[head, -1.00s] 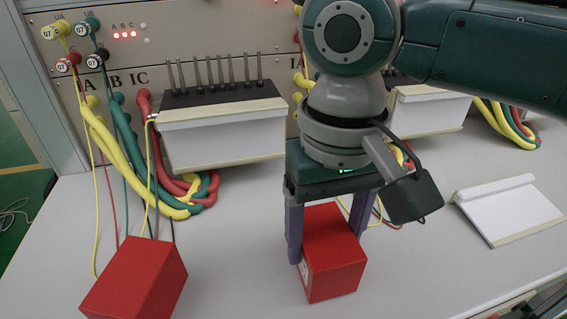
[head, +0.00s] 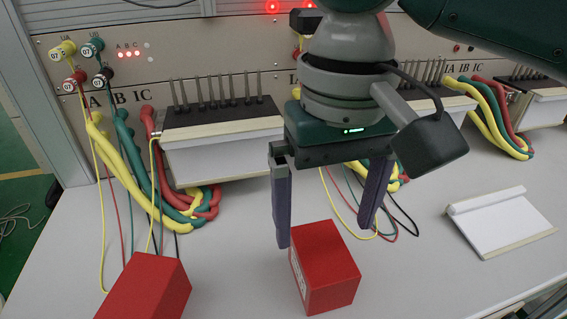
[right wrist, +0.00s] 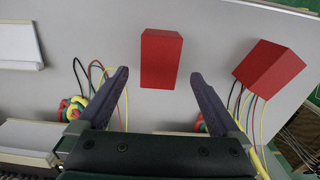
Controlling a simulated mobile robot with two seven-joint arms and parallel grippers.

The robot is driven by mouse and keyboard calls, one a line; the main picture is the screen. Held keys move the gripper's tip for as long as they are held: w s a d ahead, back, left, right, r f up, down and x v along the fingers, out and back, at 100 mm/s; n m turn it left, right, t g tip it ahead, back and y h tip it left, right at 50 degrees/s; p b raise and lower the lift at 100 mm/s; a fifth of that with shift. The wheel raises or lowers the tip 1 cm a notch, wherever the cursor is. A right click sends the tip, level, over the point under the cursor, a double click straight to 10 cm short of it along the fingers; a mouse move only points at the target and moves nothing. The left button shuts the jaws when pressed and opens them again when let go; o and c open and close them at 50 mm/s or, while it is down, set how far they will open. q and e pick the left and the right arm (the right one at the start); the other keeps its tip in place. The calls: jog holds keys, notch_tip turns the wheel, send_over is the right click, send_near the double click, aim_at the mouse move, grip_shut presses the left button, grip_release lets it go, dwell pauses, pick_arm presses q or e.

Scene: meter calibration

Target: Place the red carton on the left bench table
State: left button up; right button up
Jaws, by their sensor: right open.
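A red carton (head: 325,268) stands on the grey table top (head: 235,268) below my right gripper (head: 325,235) in the head view. A second red carton (head: 146,290) stands to its left near the lower edge of the picture. My right gripper is open and empty, its fingers above and behind the first carton, not around it. In the right wrist view, the first carton (right wrist: 161,58) lies beyond the gap between the fingertips (right wrist: 160,75), and the second carton (right wrist: 269,68) is at the right. My left gripper does not show.
A meter box with terminals (head: 222,150) and thick coloured cables (head: 150,170) stand at the back left. A white cover piece (head: 500,220) lies at the right. Thin wires run behind the gripper. The table between the two cartons is clear.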

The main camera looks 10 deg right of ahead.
aim_at(322, 250)
notch_tip(322, 250, up, 6)
jog(key=p, duration=0.2)
jog(key=s+a+f+n+t+y, duration=0.1)
jog(key=s+a+f+n+y, duration=0.2)
jog(key=s+a+f+y, duration=0.25)
jog(key=s+d+f+t+h, duration=0.1)
jog(key=s+d+h, duration=0.1)
jog(key=s+d, duration=0.3)
jog(key=s+d+f+m+t+h, duration=0.1)
jog(key=s+d+f+h, duration=0.1)
jog(key=s+d, duration=0.3)
jog(key=d+h, duration=0.1)
jog(key=d, duration=0.2)
jog(key=shift+s+d+t, duration=0.3)
jog(key=shift+s, duration=0.1)
notch_tip(322, 250, up, 66)
jog(key=p, duration=6.5)
jog(key=shift+p, duration=0.3)
jog(key=shift+r, duration=0.1)
